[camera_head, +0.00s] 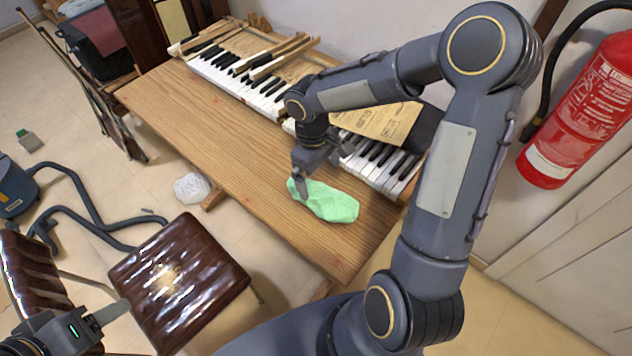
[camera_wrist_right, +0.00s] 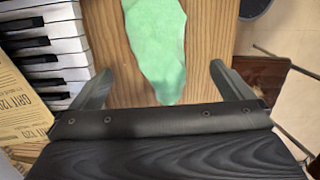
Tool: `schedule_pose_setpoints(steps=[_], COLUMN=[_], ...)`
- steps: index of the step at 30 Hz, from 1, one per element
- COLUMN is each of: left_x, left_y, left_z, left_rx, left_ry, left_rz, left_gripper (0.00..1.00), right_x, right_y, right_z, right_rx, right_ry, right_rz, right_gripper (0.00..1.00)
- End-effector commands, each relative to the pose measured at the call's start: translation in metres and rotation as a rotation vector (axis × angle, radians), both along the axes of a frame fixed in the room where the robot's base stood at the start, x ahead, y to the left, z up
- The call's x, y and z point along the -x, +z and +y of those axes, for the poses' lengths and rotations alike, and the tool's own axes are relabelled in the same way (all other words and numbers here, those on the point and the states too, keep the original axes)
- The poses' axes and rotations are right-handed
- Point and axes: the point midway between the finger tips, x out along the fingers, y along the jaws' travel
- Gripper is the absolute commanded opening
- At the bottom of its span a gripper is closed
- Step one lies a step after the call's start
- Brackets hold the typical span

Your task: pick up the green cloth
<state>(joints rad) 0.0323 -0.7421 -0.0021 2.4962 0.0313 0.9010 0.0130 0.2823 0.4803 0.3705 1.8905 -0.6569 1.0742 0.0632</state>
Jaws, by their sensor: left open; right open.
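The green cloth (camera_head: 332,203) lies flat and slightly crumpled on the wooden table (camera_head: 225,140), near its right end and in front of the piano keys. My right gripper (camera_head: 302,188) is over the cloth's left end in the head view. In the right wrist view the cloth (camera_wrist_right: 156,45) lies between the two spread fingers of my right gripper (camera_wrist_right: 165,88), with its narrow end towards the palm. The fingers are open and hold nothing; I cannot tell whether they touch the table. My left gripper (camera_head: 112,312) is open and empty at the lower left, away from the table.
Piano keys (camera_head: 232,75) run along the table's back edge, with wooden pieces and a sandpaper sheet (camera_head: 385,125) on them. A brown leather chair (camera_head: 180,280) stands in front. A red fire extinguisher (camera_head: 585,110) hangs on the right wall. The table's front left is clear.

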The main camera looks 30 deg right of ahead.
Motion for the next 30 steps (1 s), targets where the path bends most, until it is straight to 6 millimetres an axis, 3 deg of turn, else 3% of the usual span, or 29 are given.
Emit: schedule_pose_setpoints(steps=[20, 29, 30], left_x=[0.000, 0.000, 0.000], left_y=[0.011, 0.011, 0.011], left_z=[0.000, 0.000, 0.000], left_rx=[0.000, 0.000, 0.000], left_ry=[0.000, 0.000, 0.000], left_rz=[0.000, 0.000, 0.000], left_gripper=[0.55, 0.55, 0.55], right_x=[0.001, 0.001, 0.001], right_y=[-0.079, -0.085, -0.084], right_z=[-0.007, -0.007, -0.007], right_rx=[0.000, 0.000, 0.001], right_ry=[0.015, 0.015, 0.015], right_rz=[0.015, 0.011, 0.012], right_gripper=[1.00, 1.00, 0.96])
